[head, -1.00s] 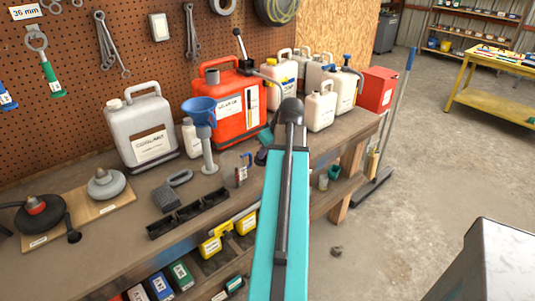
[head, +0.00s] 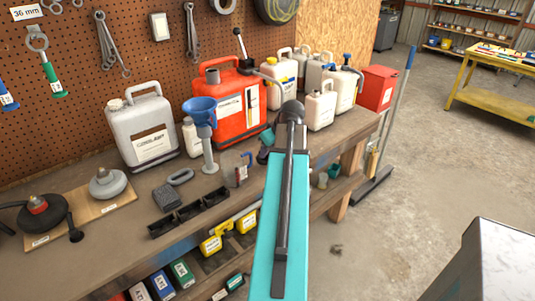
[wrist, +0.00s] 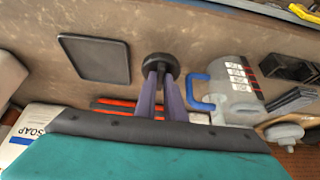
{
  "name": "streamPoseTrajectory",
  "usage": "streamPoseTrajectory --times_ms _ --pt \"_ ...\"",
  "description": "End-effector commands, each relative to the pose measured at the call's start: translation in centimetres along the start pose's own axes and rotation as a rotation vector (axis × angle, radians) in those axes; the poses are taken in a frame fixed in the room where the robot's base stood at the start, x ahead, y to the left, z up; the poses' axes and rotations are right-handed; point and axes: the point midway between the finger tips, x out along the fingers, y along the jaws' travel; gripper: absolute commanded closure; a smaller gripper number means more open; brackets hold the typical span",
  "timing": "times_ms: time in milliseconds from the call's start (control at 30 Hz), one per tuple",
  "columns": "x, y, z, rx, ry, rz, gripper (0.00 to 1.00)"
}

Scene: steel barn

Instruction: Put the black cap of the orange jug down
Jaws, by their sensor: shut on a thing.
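The orange jug (head: 228,118) stands upright on the workbench near the pegboard, with a white label on its front. My gripper (wrist: 160,80) shows in the wrist view with its two purple-grey fingers shut on a round black cap (wrist: 160,62). The cap is above or close to the bench top; I cannot tell whether it touches. A dark square tray (wrist: 94,60) lies to the left of the cap, apart from it, and looks empty. In the head view my own arm hides the fingers and the cap.
A blue funnel (head: 201,112) on a stand is in front of the orange jug. A grey coolant jug (head: 142,125) is to the left, and several white jugs are to the right. A clear vessel with a blue handle (wrist: 196,103) is right of the fingers. Bare bench shows around the cap.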

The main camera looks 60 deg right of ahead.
Motion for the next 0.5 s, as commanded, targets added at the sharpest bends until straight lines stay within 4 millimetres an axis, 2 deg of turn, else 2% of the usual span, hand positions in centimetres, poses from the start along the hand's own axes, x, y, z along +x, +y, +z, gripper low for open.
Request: streamPoseTrajectory --times_ms 200,500 --pt "1.4 0.0 0.8 0.001 0.000 -0.001 1.00" --pt "1.6 0.0 0.9 0.001 0.000 0.000 1.00"
